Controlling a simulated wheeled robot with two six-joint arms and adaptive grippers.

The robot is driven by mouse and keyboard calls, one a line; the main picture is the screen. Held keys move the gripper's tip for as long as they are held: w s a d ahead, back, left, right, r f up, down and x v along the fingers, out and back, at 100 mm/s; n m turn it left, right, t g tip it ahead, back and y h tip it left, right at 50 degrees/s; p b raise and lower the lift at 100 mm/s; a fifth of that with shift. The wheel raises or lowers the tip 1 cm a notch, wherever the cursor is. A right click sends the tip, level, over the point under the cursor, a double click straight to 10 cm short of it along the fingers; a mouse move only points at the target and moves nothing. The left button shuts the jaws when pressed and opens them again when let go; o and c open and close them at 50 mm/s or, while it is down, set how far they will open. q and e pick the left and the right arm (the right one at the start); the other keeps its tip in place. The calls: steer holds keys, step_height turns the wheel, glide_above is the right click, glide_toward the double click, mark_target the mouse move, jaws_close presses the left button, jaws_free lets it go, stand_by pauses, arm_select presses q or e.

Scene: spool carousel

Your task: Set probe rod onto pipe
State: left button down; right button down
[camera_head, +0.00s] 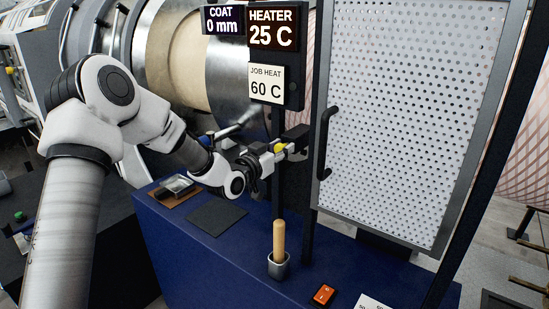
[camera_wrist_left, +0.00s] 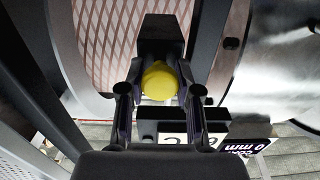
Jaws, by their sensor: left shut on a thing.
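My left gripper (camera_head: 276,154) is in front of the display post in the head view. Its fingers are closed around a yellow rounded piece (camera_wrist_left: 160,82), which seems to be part of the probe rod; the yellow also shows in the head view (camera_head: 279,148). A black block (camera_wrist_left: 160,36) sits right beyond the yellow piece. I cannot tell whether the block belongs to the rod or to a holder. The rod's shaft is not clearly visible. The large pipe (camera_head: 176,52), with a cream band and bare metal, lies behind the arm. My right gripper is not in view.
A perforated door (camera_head: 415,110) with a dark handle stands close right of the gripper. The heater display (camera_head: 272,30) reads 25 C. Below on the blue bench (camera_head: 215,270), a wooden stick (camera_head: 279,242) stands in a cup, near an orange switch (camera_head: 323,294).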

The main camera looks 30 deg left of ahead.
arm_select(q)
steer(key=c, duration=0.8)
jaws_free()
steer(key=shift+w+r, duration=0.1)
steer(key=shift+r, duration=0.1)
steer(key=shift+w+f, duration=0.1)
steer(key=s, duration=0.8)
steer(key=s+a, duration=0.1)
steer(key=s, duration=0.3)
steer(key=shift+d, duration=0.1)
